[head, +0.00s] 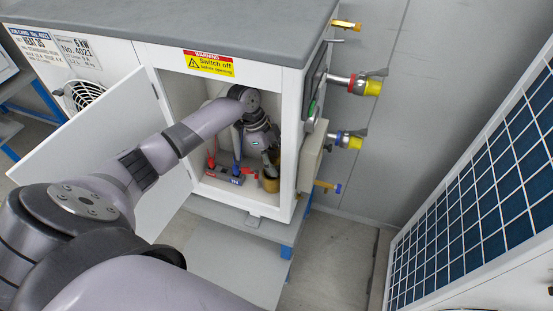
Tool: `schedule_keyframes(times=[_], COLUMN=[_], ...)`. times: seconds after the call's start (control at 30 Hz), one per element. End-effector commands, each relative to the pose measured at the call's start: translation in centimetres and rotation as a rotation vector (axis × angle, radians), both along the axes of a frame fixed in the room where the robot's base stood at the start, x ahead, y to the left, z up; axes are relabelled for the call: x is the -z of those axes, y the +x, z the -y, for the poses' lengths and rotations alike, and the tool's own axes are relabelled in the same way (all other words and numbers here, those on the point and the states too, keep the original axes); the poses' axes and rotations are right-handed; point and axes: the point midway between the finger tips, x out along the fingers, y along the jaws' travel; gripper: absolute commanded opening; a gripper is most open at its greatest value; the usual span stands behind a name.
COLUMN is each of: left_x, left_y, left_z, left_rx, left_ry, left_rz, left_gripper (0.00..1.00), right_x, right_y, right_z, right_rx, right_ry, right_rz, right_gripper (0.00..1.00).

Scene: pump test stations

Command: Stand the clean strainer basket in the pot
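One arm, coming in from the left, reaches through the open door of a white cabinet (172,95). Its gripper, my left gripper (270,165), points down inside, at the right side of the opening. The fingertips are small and partly hidden, so I cannot tell whether they are open or hold anything. Just below them is a small brass-coloured round body (270,184), perhaps the pot; its top is partly covered by the gripper. I cannot make out a strainer basket. My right gripper is not in view.
The cabinet door (95,140) stands open to the left. A dark block with red and blue fittings (225,174) lies on the cabinet floor, left of the gripper. Valves with yellow ends (372,87) stick out on the right side. A blue-tiled panel (480,190) stands at the right.

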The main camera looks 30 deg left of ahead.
Motion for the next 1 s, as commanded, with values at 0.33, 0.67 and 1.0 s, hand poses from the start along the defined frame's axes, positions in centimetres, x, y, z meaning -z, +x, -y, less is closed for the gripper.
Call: schedule_keyframes(times=[0.33,0.67,1.0], left_x=[0.0,0.5,1.3], left_y=[0.0,0.0,0.0], left_z=[0.0,0.0,0.0], left_rx=[0.0,0.0,-0.001], left_ry=[0.0,0.0,0.0], left_rz=[0.0,-0.001,-0.001], left_gripper=[0.36,0.36,0.36], right_x=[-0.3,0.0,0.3], right_y=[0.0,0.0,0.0], right_z=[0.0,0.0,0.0], right_rx=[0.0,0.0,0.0], right_ry=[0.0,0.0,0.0], right_rz=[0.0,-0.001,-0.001], right_gripper=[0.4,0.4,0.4])
